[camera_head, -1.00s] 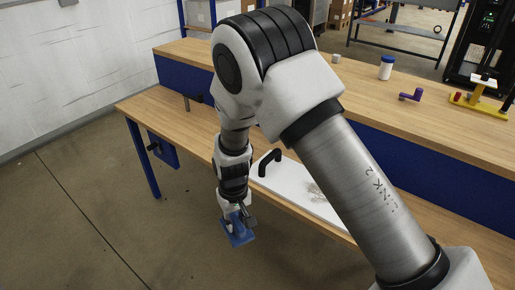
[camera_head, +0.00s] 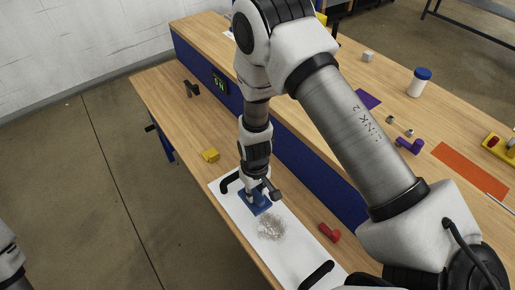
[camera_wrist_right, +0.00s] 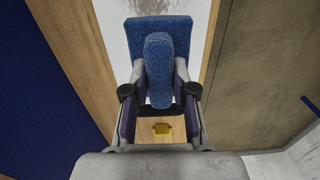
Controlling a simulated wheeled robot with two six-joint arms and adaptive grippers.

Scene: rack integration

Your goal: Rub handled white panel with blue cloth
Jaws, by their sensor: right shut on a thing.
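The white panel (camera_head: 296,256) lies on the lower bench ledge, with a black handle (camera_head: 229,183) at its far end and another (camera_head: 318,274) at its near end. A grey smudge (camera_head: 271,228) marks its middle. My right gripper (camera_head: 256,192) is shut on the blue cloth (camera_head: 260,207), over the panel between the far handle and the smudge. In the right wrist view the cloth (camera_wrist_right: 158,38) has a raised grip between the fingers and a flat pad over the white panel (camera_wrist_right: 112,25). I cannot tell whether the pad touches the panel. My left gripper is out of view.
A yellow block (camera_head: 210,155) lies beyond the panel's far end, and a red piece (camera_head: 329,232) lies to its right. A blue riser (camera_head: 300,165) borders the ledge. The upper top holds a blue-lidded jar (camera_head: 419,82) and a purple part (camera_head: 409,146).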

